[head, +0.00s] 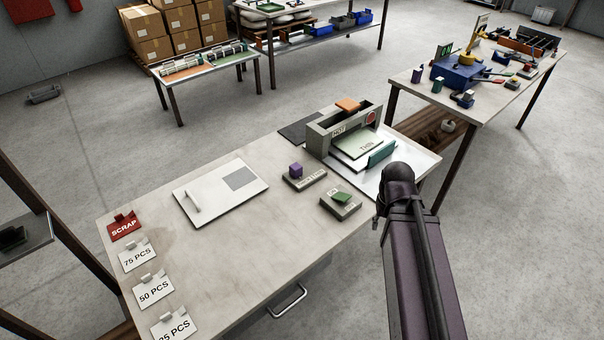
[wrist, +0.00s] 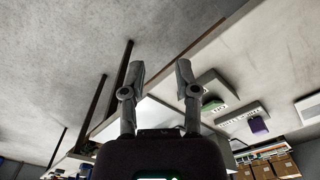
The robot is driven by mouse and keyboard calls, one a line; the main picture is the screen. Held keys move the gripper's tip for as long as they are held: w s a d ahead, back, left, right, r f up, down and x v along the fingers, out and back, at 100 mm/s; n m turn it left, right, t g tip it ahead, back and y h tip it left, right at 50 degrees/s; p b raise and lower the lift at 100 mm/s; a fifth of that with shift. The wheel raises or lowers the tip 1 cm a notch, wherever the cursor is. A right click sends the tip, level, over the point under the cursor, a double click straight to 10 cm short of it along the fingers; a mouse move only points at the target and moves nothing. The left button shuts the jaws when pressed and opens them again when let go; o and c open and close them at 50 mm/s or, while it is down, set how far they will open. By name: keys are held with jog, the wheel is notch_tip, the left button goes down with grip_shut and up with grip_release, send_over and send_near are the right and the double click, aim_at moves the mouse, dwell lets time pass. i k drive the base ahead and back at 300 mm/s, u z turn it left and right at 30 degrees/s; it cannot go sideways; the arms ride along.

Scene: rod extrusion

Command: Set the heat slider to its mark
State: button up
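No part is readably labelled as the heat slider, and its mark cannot be made out. A purple knob (head: 296,170) stands on a grey block with small lettering, and a green lever (head: 341,197) sits on another grey block. Behind them is a grey machine frame (head: 318,138) with a HOT label and an orange piece (head: 347,104) on top. In the wrist view the purple knob (wrist: 258,124) is right of my gripper (wrist: 160,72). My gripper is open, with nothing between its fingers. In the head view my arm hides it.
A teal upright piece (head: 381,154) and a THIN plate (head: 364,146) are by the machine. A white board with a handle (head: 190,200) lies left on the table. SCRAP (head: 124,229) and piece-count cards line the left edge. The table's middle front is clear.

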aim_at(296, 170)
jog(key=k, duration=1.35)
jog(key=u, duration=0.45)
jog(key=i, duration=1.75)
jog(key=z, duration=0.45)
